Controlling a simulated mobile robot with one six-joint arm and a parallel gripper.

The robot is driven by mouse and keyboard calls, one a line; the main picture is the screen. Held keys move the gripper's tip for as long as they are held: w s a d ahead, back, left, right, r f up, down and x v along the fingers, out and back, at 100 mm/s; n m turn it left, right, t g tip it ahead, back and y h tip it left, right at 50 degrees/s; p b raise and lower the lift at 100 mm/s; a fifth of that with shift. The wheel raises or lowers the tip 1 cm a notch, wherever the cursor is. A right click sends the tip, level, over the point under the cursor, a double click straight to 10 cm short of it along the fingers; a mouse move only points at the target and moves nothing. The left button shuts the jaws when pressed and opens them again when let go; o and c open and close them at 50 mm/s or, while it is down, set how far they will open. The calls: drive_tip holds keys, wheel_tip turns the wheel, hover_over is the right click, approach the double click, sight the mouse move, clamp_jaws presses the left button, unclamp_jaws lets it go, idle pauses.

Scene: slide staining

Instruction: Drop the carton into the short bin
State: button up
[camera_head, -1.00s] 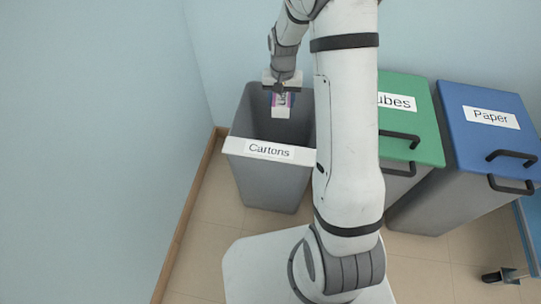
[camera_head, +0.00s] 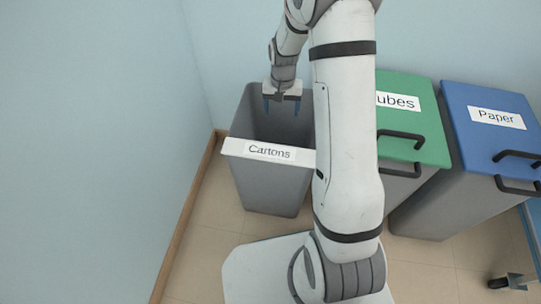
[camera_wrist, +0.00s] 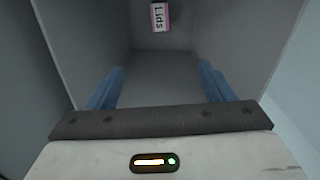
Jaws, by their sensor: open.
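The carton (camera_wrist: 159,17), a small pink and white box with a label reading "Lids", shows in the wrist view inside the bin, at the far end of the view beyond my fingers. It is hidden in the head view. The short bin (camera_head: 270,187) is grey, open-topped, and labelled "Cartons" on its white front rim. My gripper (camera_head: 282,106) is over the bin's opening with its blue fingers apart and pointing down. In the wrist view my gripper (camera_wrist: 160,90) has nothing between its fingers, and the carton is clear of them.
Right of the short bin stand a bin with a green lid (camera_head: 414,120), partly hidden by my arm, and a bin with a blue lid (camera_head: 492,135) labelled "Paper". Pale blue walls close off the back and left.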

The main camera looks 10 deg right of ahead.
wheel_tip(320, 180, up, 8)
drive_tip(key=p, duration=0.3)
drive_tip(key=shift+f, duration=0.1)
idle(0.4)
drive_tip(key=s+r+n+t+p, duration=0.1)
drive_tip(key=s+r+p, duration=0.7)
drive_tip(key=r, duration=0.7)
drive_tip(key=s+a+r+n+p, duration=0.1)
drive_tip(key=s+r+p, duration=0.8)
drive_tip(key=r, duration=0.6)
drive_tip(key=s+r+n+t+p, duration=0.1)
drive_tip(key=s+r+p, duration=0.7)
drive_tip(key=r+p, duration=0.4)
wheel_tip(320, 180, up, 3)
drive_tip(key=shift+s+a+t+p, duration=0.3)
drive_tip(key=shift+s+a, duration=0.1)
drive_tip(key=shift+f, duration=0.1)
drive_tip(key=shift+c, duration=0.4)
